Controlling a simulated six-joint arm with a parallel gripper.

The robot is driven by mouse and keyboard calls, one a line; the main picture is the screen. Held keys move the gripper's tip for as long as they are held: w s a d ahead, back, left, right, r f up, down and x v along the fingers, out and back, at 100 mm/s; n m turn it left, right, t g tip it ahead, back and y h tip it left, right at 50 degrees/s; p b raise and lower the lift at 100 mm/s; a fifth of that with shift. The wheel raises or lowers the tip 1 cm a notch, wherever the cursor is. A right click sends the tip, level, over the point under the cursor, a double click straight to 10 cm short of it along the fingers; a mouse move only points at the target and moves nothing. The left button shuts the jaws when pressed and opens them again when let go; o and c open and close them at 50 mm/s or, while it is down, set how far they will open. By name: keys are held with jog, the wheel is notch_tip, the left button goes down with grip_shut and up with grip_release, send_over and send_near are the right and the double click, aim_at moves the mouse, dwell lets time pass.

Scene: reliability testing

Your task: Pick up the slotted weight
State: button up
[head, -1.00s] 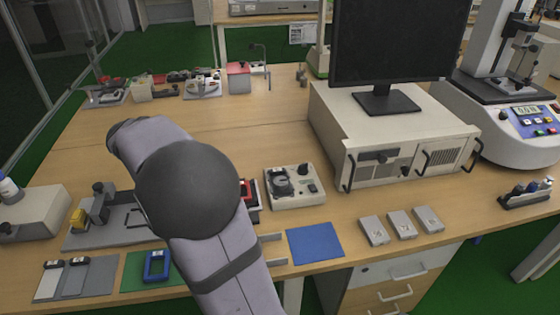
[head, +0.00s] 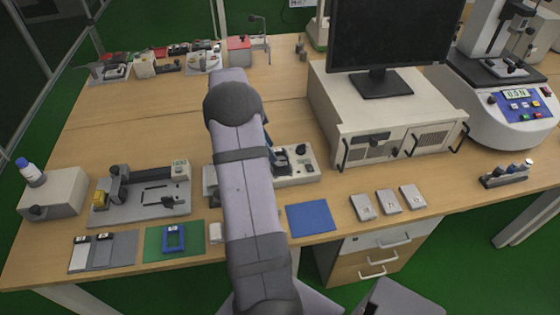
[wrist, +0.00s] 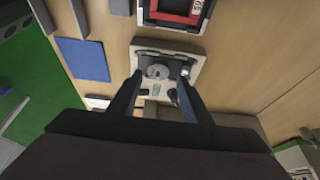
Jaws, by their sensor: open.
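A round grey disc with a slot-like mark (wrist: 158,72), which looks like the slotted weight, sits on a pale instrument plate (wrist: 188,56) in the wrist view. My gripper (wrist: 159,80) is open and empty, with one dark finger on each side of the disc in the picture. I cannot tell how far the fingertips are above it. In the head view the pale instrument (head: 304,168) shows just right of my arm, which hides its left part. The disc cannot be made out clearly there.
A red-framed device (wrist: 178,8) lies beyond the instrument in the wrist view. In the head view a blue mat (head: 310,218) lies in front, with several small grey boxes (head: 388,201) to its right. A large beige case (head: 392,130) with a monitor (head: 385,35) stands to the right.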

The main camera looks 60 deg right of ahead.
aim_at(280, 163)
jog(key=shift+s+p+x, duration=0.1)
jog(key=shift+p+x, duration=0.45)
jog(key=shift+x, duration=0.6)
jog(key=shift+s+p+x, duration=0.15)
jog(key=shift+p+x, duration=0.4)
jog(key=shift+x, duration=0.55)
jog(key=shift+s+d+f, duration=0.1)
jog(key=shift+d+f, duration=0.15)
jog(key=shift+f, duration=0.2)
jog(key=c, duration=0.9)
